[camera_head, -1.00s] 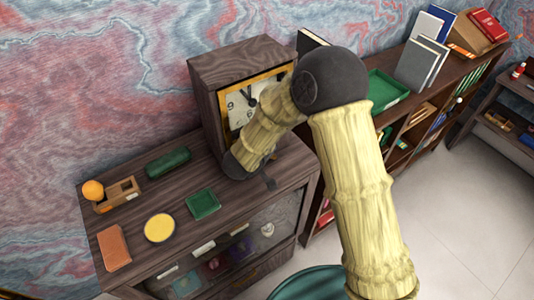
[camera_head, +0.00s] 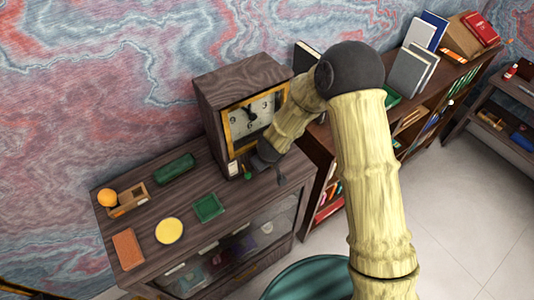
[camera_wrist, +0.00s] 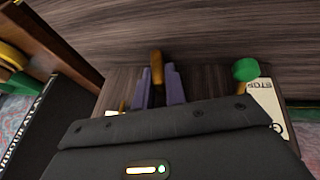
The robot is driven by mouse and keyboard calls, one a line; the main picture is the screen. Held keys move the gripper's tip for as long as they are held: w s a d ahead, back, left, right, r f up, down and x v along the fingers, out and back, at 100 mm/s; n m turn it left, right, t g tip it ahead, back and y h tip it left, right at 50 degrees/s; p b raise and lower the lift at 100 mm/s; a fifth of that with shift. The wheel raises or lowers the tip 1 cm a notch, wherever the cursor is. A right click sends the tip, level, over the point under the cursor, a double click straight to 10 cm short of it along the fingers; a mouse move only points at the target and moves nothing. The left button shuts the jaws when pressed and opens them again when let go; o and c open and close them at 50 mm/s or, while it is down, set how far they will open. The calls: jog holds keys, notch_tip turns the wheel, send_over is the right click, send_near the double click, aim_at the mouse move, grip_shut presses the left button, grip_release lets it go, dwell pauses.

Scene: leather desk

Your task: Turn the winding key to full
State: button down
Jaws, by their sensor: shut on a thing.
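The wooden clock (camera_head: 207,100) stands on the dark cabinet, with its white dial (camera_head: 240,124) framed in gold. My arm crosses the right part of its front. My gripper (camera_wrist: 159,86) is low at the clock's front in the head view. In the wrist view its two purple-grey fingers are shut on a narrow brass-brown piece, the winding key (camera_wrist: 157,62), which stands up between them. The key is hidden in the head view. Right of the fingers, a green knob (camera_wrist: 245,70) stands by a pale label (camera_wrist: 265,100) reading STOP.
A bookshelf (camera_head: 418,110) stands to the right.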

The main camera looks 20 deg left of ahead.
jog(key=shift+w+d+f+m+g+y, duration=0.1)
jog(key=shift+w+d+m+g+y, duration=0.05)
jog(key=shift+g+y, duration=0.35)
jog(key=shift+w+d+m+g+y, duration=0.15)
jog(key=shift+g+y, duration=0.25)
jog(key=shift+g, duration=0.2)
jog(key=g+y+b, duration=0.1)
jog(key=b, duration=0.1)
jog(key=m+g+y+b, duration=0.1)
jog(key=g+b, duration=0.1)
jog(key=b, duration=0.1)
jog(key=shift+w+d+f+y, duration=0.2)
jog(key=shift+f+y, duration=0.15)
jog(key=shift+y, duration=0.05)
jog(key=g+y+b, duration=0.1)
jog(key=b, duration=0.1)
jog(key=g+y+b, duration=0.1)
jog(key=b, duration=0.1)
jog(key=m+g+y+b, duration=0.1)
jog(key=b, duration=0.1)
jog(key=shift+w+d+f+y+b, duration=0.2)
jog(key=shift+w+y+b, duration=0.05)
jog(key=shift+y+b, duration=0.1)
jog(key=m+g+y+b, duration=0.1)
jog(key=g+y+b, duration=0.1)
jog(key=b, duration=0.1)
jog(key=shift+g+y, duration=0.25)
jog(key=shift+g, duration=0.05)
